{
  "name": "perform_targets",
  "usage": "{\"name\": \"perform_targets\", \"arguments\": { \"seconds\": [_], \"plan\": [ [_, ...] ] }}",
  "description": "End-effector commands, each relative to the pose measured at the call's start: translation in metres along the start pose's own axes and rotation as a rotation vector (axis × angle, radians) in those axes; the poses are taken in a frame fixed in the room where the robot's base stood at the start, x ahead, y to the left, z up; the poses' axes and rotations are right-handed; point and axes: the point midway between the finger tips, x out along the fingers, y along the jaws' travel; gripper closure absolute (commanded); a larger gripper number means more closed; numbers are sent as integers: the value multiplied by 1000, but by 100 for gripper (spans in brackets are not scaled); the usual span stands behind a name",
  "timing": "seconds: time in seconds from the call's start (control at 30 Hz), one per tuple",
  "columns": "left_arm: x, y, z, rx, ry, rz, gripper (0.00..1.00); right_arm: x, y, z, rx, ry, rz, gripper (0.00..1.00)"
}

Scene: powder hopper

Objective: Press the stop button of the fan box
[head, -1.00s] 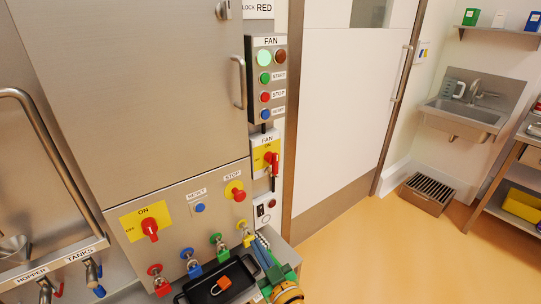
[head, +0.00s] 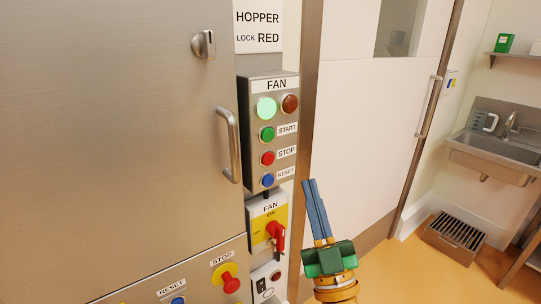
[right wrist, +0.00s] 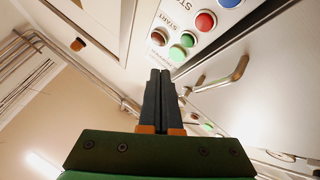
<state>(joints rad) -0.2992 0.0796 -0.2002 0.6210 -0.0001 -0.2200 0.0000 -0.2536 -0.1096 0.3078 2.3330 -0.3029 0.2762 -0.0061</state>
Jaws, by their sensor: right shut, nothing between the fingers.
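The fan box (head: 246,135) is a grey panel labelled FAN on the wall strip beside the steel cabinet. Its red stop button (head: 267,158) sits between the green start button (head: 267,134) and the blue reset button (head: 267,180). The upper left green lamp (head: 265,107) is lit. My right gripper (head: 309,182) is shut and empty, its fingers pointing up, right of and below the stop button in the picture and apart from it. In the right wrist view the stop button (right wrist: 205,22) lies beyond the fingertips, up and to the right. My left gripper is out of view.
A yellow FAN switch with a red handle (head: 276,234) is below the box. A red STOP knob (head: 230,283) on a yellow plate is at the lower left. The cabinet handle (head: 230,146) sticks out left of the box. A white door (head: 365,130) is to the right.

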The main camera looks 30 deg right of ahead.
Motion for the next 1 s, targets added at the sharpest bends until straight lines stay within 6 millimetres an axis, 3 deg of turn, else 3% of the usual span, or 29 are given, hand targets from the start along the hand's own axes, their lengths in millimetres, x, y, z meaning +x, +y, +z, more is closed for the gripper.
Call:
{"name": "perform_targets", "arguments": {
  "seconds": [0.23,0.7,1.0],
  "plan": [
    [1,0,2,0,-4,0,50,6,-5,5,1,1,0,100],
    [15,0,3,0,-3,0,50,50,-38,39,1,-1,0,100],
    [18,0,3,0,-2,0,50,61,-46,46,1,-1,-1,100]
  ]
}}
